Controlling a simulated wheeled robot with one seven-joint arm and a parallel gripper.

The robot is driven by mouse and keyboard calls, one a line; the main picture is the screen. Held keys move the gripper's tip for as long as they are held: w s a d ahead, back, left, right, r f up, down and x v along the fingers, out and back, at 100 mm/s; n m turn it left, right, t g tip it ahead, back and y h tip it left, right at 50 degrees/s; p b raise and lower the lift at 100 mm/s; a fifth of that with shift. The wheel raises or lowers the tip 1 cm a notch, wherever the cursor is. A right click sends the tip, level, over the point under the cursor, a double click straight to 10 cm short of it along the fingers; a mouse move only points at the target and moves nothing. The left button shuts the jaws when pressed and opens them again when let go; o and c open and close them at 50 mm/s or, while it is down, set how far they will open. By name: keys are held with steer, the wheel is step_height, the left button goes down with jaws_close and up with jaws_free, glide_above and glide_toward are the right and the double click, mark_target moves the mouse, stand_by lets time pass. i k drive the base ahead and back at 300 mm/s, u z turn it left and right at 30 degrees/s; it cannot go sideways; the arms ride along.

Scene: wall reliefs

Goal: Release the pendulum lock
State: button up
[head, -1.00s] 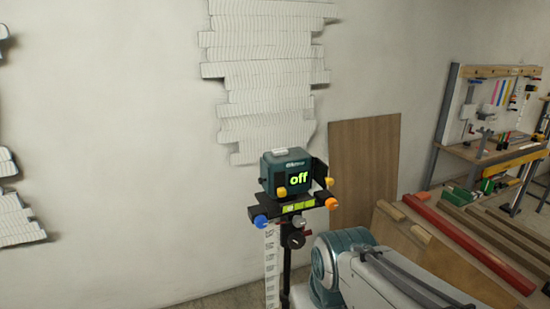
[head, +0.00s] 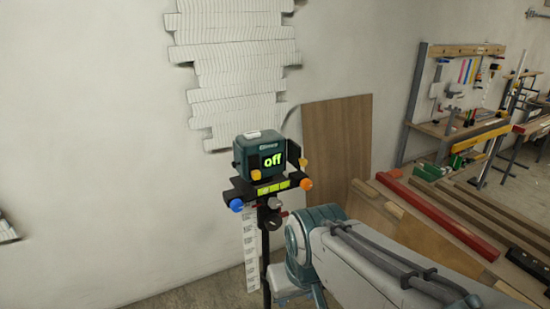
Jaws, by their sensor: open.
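A dark teal laser level (head: 257,157) with a lit green "off" display stands upright on a black mount (head: 262,190) atop a thin dark pole. A yellow knob (head: 256,175) sits low on its front and another yellow part (head: 303,162) at its right side. I cannot tell which part is the pendulum lock. The mount has a blue knob (head: 236,205) on its left and an orange knob (head: 306,184) on its right. My arm comes in from the lower right, with its teal joint in front of and below the level. My gripper does not show.
A white measuring staff (head: 251,251) stands beside the pole. White relief panels (head: 235,80) hang on the wall behind. A brown board (head: 337,142) leans on the wall. A bench with a red beam (head: 440,217) and planks is at right. Floor left of the pole is clear.

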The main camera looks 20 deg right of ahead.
mark_target(256, 174)
steer(key=k, duration=1.3)
steer(key=u, duration=0.95)
steer(key=i, duration=1.2)
